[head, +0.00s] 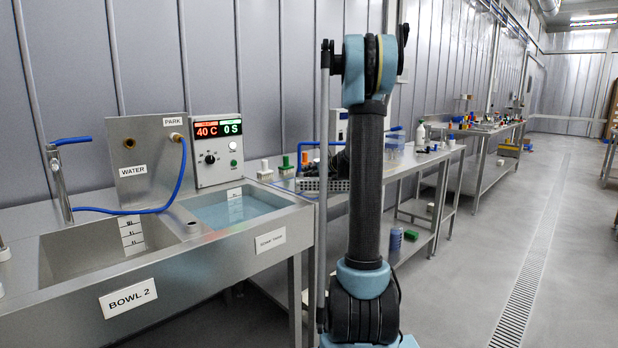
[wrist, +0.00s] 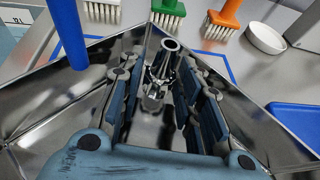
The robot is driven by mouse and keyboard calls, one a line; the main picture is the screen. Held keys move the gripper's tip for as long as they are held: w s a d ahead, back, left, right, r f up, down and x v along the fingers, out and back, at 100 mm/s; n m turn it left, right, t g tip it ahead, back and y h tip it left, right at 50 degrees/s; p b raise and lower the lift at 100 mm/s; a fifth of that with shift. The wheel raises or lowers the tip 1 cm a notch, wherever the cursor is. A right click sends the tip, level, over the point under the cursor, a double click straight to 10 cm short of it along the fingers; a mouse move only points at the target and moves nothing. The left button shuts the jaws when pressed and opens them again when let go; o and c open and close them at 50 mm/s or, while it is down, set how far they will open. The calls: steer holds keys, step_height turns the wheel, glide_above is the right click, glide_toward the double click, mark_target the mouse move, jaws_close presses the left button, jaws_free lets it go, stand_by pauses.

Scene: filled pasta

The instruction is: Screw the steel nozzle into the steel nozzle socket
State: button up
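In the wrist view my gripper (wrist: 165,82) is open, with one blue-and-black finger on each side. Between and beyond the fingers is a small shiny steel tubular part (wrist: 170,45) with a round open end. Gaps show on both sides of it, and it seems not to be gripped. I cannot tell whether it is the steel nozzle or the steel nozzle socket.
Sloping shiny steel walls (wrist: 55,85) surround my gripper. A blue cylinder (wrist: 68,32), a green brush (wrist: 168,14), an orange brush (wrist: 223,18), a white dish (wrist: 265,39) and a blue tray (wrist: 296,122) lie around. The head view shows a sink bench (head: 205,262) and clear floor (head: 470,300).

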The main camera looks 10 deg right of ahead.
steer(key=shift+w+a, duration=0.1)
steer(key=shift+c, duration=0.4)
steer(key=c, duration=0.6)
